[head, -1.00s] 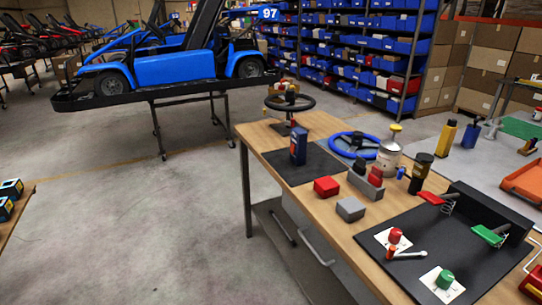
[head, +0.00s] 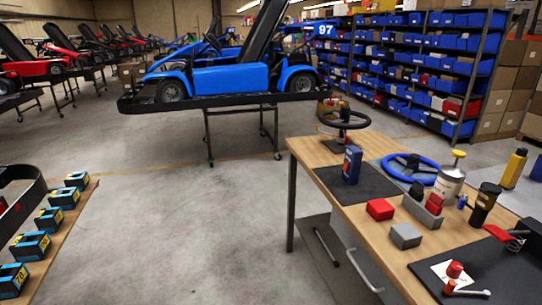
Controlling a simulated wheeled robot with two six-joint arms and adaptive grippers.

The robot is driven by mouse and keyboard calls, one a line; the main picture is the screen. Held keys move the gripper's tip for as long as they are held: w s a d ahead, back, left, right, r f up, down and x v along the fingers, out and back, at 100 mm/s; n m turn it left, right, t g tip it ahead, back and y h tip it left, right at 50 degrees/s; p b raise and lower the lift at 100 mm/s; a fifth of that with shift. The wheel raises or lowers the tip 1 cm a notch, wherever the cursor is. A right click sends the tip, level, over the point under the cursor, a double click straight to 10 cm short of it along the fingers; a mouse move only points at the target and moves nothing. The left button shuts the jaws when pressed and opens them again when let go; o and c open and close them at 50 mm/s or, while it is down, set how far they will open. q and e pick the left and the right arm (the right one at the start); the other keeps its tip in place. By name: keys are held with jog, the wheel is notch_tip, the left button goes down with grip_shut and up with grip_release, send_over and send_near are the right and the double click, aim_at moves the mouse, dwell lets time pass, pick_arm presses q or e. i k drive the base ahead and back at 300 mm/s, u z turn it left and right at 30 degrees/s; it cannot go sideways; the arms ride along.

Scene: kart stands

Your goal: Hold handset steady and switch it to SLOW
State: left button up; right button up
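I cannot pick out a handset or a SLOW switch for sure in the head view. A small upright blue box (head: 352,165) with a dark red patch stands on a black mat on the wooden workbench (head: 328,151) at the right. Several blue-and-black blocks (head: 49,219) with yellow labels stand in a row on a wooden surface at the left. Their markings are too small to read fully. Neither of my grippers is in view.
The bench also holds a black steering wheel (head: 343,120), a blue wheel (head: 410,168), a red block (head: 380,209), a grey block (head: 405,236) and a white can (head: 449,182). A blue kart (head: 230,78) stands on a raised stand behind. Clear floor (head: 190,220) lies between bench and left table.

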aim_at(353, 155)
jog(key=u, duration=0.3)
jog(key=i, duration=1.1)
jog(key=z, duration=0.8)
jog(key=i, duration=1)
jog(key=z, duration=0.9)
